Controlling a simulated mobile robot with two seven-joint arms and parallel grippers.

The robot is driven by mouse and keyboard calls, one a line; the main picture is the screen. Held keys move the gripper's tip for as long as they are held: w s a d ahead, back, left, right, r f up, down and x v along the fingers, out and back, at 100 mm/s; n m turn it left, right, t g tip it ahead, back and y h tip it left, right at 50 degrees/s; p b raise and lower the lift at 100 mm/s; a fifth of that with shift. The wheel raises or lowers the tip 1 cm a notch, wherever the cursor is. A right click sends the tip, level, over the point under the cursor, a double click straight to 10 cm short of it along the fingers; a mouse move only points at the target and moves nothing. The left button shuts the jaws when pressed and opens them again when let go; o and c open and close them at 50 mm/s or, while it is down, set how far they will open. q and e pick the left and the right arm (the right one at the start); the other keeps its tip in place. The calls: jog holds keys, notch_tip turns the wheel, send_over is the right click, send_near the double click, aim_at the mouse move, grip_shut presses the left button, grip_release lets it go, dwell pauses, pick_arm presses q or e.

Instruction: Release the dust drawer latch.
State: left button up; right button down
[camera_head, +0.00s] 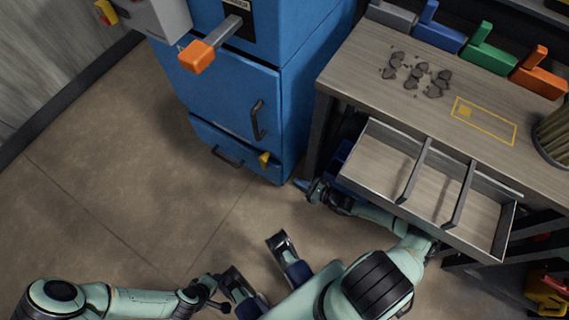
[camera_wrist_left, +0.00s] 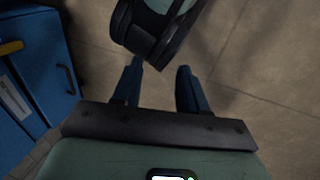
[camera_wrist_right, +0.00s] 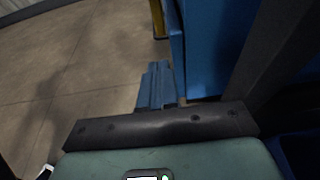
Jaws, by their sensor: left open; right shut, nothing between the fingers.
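The dust drawer (camera_head: 232,148) is the low blue front at the base of the blue machine, with a black handle (camera_head: 226,157). Its small yellow latch (camera_head: 264,158) sits near the drawer's right end. A yellow piece (camera_wrist_right: 158,18), probably the latch, shows ahead of my right gripper in the right wrist view. My right gripper (camera_head: 300,184) is shut and empty, low beside the machine's right corner, apart from the latch; its fingers (camera_wrist_right: 155,88) are together. My left gripper's fingers (camera_wrist_left: 160,88) are apart and empty, away from the machine. The latch's exact position is too small to tell.
The workbench (camera_head: 345,85) stands right of the machine, with an open divided drawer (camera_head: 380,155) extending over my right arm. An orange-ended lever (camera_head: 197,56) juts from the machine above. Floor in front of the machine is clear.

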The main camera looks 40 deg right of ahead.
jog(key=b, duration=0.4)
send_near(266, 168)
jog(key=x, duration=0.5)
jog(key=shift+w+a+f, duration=0.1)
jog(key=shift+f, duration=0.25)
jog(key=shift+w+a, duration=0.2)
jog(key=shift+w, duration=0.35)
pick_arm(q)
jog(key=w+a+f+t+y, duration=0.1)
jog(key=w+a+f, duration=0.2)
jog(key=w+f, duration=0.2)
pick_arm(e)
jog(key=shift+r, duration=0.1)
pick_arm(q)
jog(key=shift+s+a, duration=0.1)
jog(key=shift+a, duration=0.05)
